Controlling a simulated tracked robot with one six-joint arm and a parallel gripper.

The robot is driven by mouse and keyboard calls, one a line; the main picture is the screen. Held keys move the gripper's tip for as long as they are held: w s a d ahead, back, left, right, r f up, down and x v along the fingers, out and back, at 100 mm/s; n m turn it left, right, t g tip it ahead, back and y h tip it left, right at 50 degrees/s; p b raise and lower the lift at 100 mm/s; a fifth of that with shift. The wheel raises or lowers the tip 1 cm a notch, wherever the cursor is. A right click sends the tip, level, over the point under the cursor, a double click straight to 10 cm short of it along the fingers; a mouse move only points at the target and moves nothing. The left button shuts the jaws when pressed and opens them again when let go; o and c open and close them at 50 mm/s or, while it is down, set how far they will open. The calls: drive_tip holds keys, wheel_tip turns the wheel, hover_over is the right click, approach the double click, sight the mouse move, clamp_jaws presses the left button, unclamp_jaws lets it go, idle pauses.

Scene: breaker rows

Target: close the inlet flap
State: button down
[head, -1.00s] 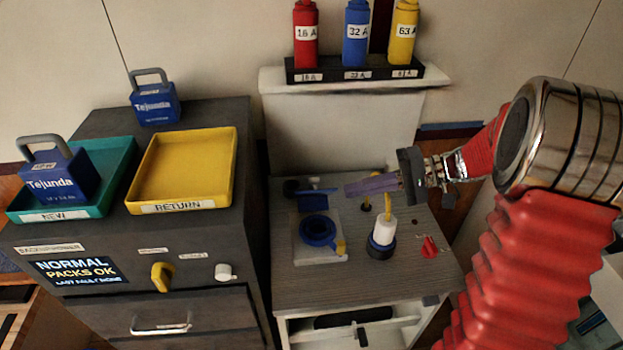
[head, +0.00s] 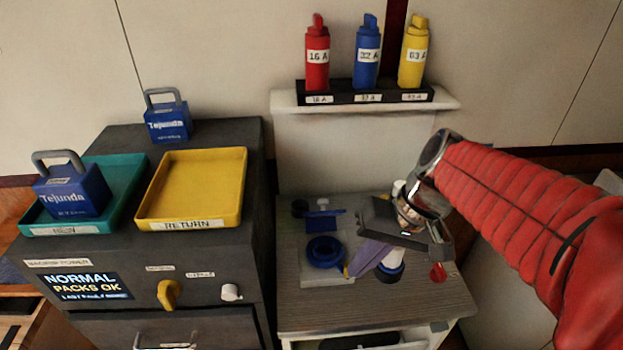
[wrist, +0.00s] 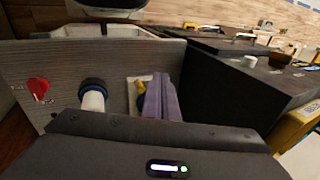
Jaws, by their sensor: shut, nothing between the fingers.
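The inlet is a blue ring (head: 323,252) on a pale square plate (head: 315,278) on the small grey bench. A blue flap (head: 325,213) stands raised behind the ring, away from its opening. My gripper (head: 352,271) has purple fingers, shut and empty, pointing down and left beside the ring's right edge. I cannot tell whether they touch the ring or plate. The fingers also show in the wrist view (wrist: 160,97), where they hide most of the inlet, with a bit of yellow (wrist: 140,98) beside them.
A white cylinder with a dark blue base (head: 391,268) stands close right of my fingers, partly hidden by my gripper. A dark cabinet with a yellow tray (head: 235,215) stands left. Coloured bottles stand on the shelf (head: 280,100) behind.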

drive_tip(key=s+d+r+t+h, duration=0.3)
drive_tip(key=s+t+h, duration=0.1)
drive_tip(key=shift+s+n+t, duration=0.3)
drive_tip(key=shift+n, duration=0.1)
idle(0.5)
